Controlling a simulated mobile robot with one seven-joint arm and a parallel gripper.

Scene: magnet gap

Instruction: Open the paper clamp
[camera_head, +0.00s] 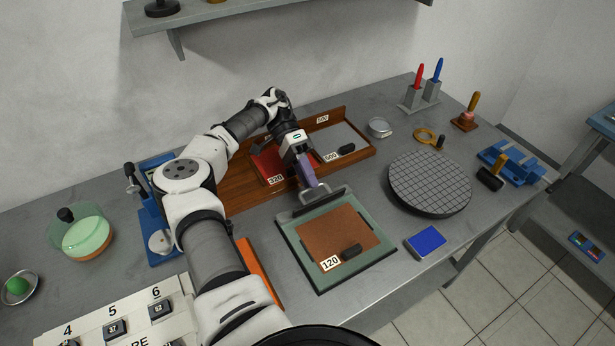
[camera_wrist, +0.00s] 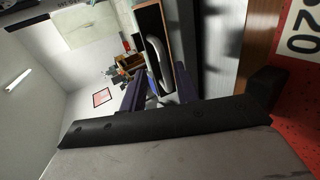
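The paper clamp (camera_head: 316,200) is a grey bar with a raised handle along the back edge of a green board (camera_head: 306,275). A brown sheet marked 120 (camera_head: 345,230) lies on the board, with its back edge at the clamp. My gripper (camera_head: 309,184), with purple fingers, is just above and behind the clamp handle. In the wrist view the fingers of my gripper (camera_wrist: 158,92) stand apart. The grey clamp handle (camera_wrist: 155,60) shows beyond them, roughly in line with the gap. I cannot tell whether they touch it.
Behind my gripper is a wooden tray (camera_head: 362,142) with red 320 and grey 500 sheets. A round gridded plate (camera_head: 430,184) and a blue block (camera_head: 426,242) are to the right. An orange strip (camera_head: 259,270) lies left of the board.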

